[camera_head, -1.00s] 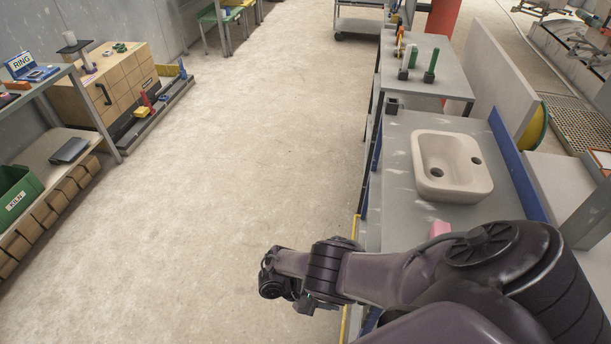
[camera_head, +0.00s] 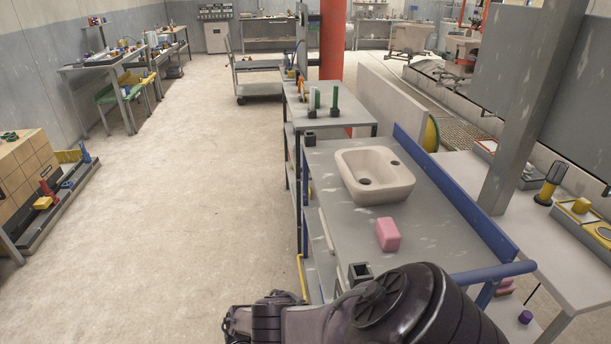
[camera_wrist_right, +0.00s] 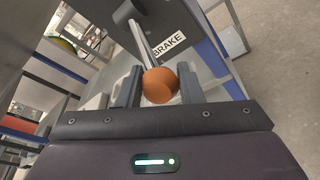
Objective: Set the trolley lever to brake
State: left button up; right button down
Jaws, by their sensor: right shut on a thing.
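The lever (camera_wrist_right: 144,42) shows in the right wrist view as a bright metal rod with an orange ball knob (camera_wrist_right: 160,85) at its near end. The rod runs up to a dark grey housing (camera_wrist_right: 127,12). A white label reading BRAKE (camera_wrist_right: 168,43) lies just right of the rod. My right gripper (camera_wrist_right: 160,88) is shut on the orange knob, one finger on each side of it. In the head view my right arm enters at the bottom; the lever and the right fingertips do not show there. My left gripper is in neither current view.
A grey bench with a blue rail (camera_head: 460,190) holds a beige sink (camera_head: 375,174) and a pink block (camera_head: 388,234). A second grey bench (camera_head: 340,112) with green uprights stands beyond. A wheeled cart (camera_head: 258,88) is farther back.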

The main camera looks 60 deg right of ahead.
jog(key=c, duration=1)
grip_release()
jog(key=b+v, duration=0.1)
jog(key=v, duration=0.6)
jog(key=shift+w+a, duration=0.2)
jog(key=shift+a, duration=0.05)
jog(key=s+a+f+t+y, duration=0.3)
jog(key=s+a+f, duration=0.3)
jog(key=s+f, duration=0.2)
jog(key=s+a+f+t+y, duration=0.4)
jog(key=s+f, duration=0.4)
jog(key=f, duration=0.3)
jog(key=s+a+f+t+y, duration=0.4)
jog(key=s+a+f, duration=0.4)
jog(key=s+f, duration=0.1)
jog(key=shift+s+a+f+t, duration=0.1)
jog(key=shift+a+f+t, duration=0.1)
jog(key=shift+f, duration=0.15)
jog(key=shift+a+f+t, duration=0.1)
jog(key=shift+f+t, duration=0.1)
jog(key=shift+f, duration=0.15)
